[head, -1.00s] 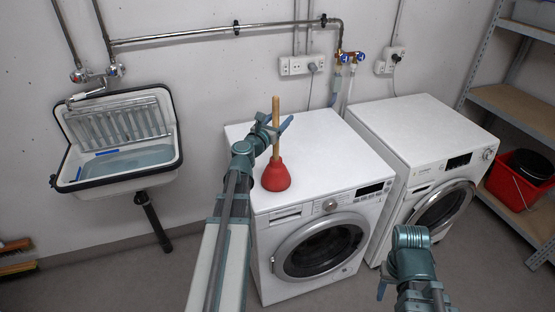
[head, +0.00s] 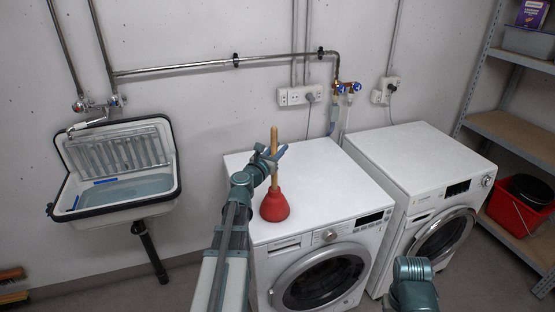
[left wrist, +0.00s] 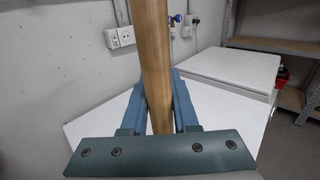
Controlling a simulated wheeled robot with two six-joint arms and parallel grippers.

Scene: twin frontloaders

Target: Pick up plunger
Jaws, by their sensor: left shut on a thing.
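The plunger has a red rubber cup (head: 275,206) and a wooden handle (head: 274,141). It is upright over the left washing machine's white top, near its front left; whether the cup touches the top is hard to tell. My left gripper (head: 270,158) is shut on the handle above the cup. In the left wrist view the handle (left wrist: 154,60) runs between the blue fingers (left wrist: 158,105). The cup is hidden there. My right arm shows at the bottom right of the head view, but its fingers do not show.
The left washing machine (head: 312,172) stands beside a second washing machine (head: 420,160). A sink (head: 120,190) hangs on the wall at left. A shelf rack (head: 510,130) with a red bucket (head: 515,210) stands at right. Pipes and taps run along the wall.

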